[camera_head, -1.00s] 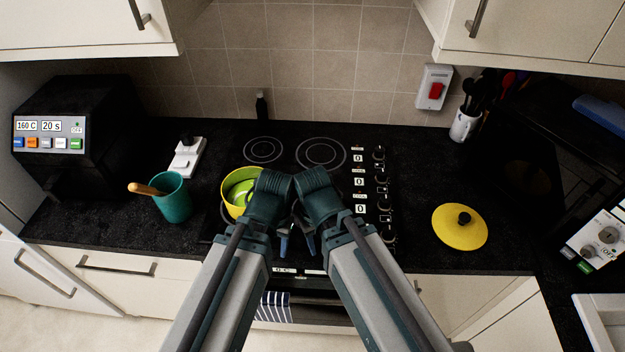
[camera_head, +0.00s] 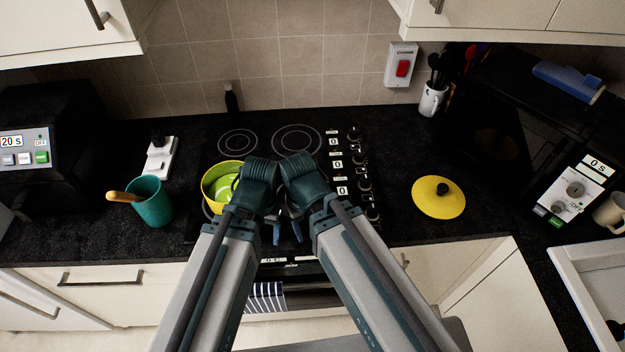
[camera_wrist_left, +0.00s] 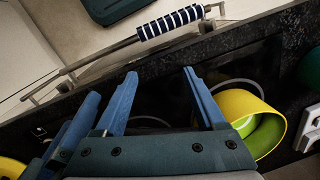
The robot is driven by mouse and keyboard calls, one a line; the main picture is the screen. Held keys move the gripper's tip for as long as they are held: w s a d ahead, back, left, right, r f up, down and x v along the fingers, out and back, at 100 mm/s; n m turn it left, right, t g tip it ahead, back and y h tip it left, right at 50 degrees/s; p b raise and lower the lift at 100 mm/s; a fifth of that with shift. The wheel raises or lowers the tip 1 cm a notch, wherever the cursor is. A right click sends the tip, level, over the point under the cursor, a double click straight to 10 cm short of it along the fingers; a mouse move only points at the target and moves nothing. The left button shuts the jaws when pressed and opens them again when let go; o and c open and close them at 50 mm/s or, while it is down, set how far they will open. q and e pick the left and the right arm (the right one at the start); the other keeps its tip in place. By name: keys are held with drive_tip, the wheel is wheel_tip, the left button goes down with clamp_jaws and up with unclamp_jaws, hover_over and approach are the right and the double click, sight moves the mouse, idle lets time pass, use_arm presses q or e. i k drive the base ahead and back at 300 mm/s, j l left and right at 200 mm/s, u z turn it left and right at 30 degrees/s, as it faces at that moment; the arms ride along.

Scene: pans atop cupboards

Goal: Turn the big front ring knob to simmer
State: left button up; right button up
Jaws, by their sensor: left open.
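The hob's control knobs stand in a column along its right side, with the frontmost knob (camera_head: 372,213) and another knob (camera_head: 364,185) behind it. Small displays (camera_head: 341,190) beside them read 0. I cannot tell which knob serves the big front ring, as my arms hide much of the front hob. My left gripper (camera_head: 276,236) points down over the front hob, left of the knobs; its parted, empty fingers show in the left wrist view (camera_wrist_left: 160,76). My right gripper (camera_head: 298,232) is close beside it, empty, its opening unclear.
A yellow-green pan (camera_head: 209,188) sits on the left hob beside my left arm. A teal pot (camera_head: 154,208) with a wooden handle stands further left. A yellow lid (camera_head: 426,203) lies right of the knobs. A striped towel (camera_head: 265,297) hangs at the front.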

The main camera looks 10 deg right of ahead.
sight(372, 213)
drive_tip(key=k+l+z, duration=0.15)
drive_tip(key=z, duration=0.55)
